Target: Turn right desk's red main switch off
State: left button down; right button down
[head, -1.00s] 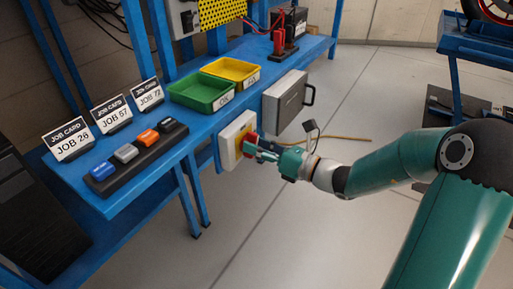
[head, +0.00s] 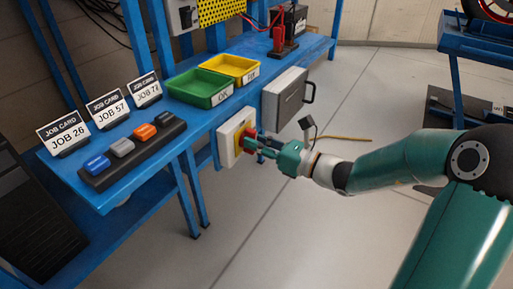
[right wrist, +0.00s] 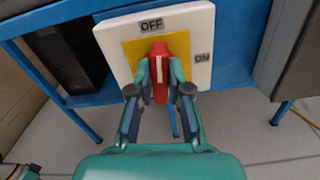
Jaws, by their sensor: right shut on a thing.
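The red main switch (head: 248,136) is on a white box (head: 227,152) with a yellow plate, on the front of the blue desk. In the right wrist view the red handle (right wrist: 158,84) stands upright with its white line pointing up towards the OFF label (right wrist: 151,25). The ON label (right wrist: 203,58) is to the right. My right gripper (head: 254,143) is shut on the handle, one finger on each side; it also shows in the right wrist view (right wrist: 159,75). The fingers hide part of the handle.
A grey cabinet (head: 284,102) with a handle hangs right of the switch box.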

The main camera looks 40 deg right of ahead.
pick_arm(q)
jog(key=shift+f+b, duration=0.4)
jog(key=shift+f, duration=0.5)
pick_arm(e)
jog(key=shift+a+n, duration=0.1)
jog(key=shift+n, duration=0.9)
jog(key=c, duration=1.1)
grip_release()
jog(key=shift+w, duration=0.1)
pick_arm(q)
jog(key=shift+w, duration=0.1)
pick_arm(e)
jog(key=v, duration=1.2)
jog(key=shift+f, duration=0.15)
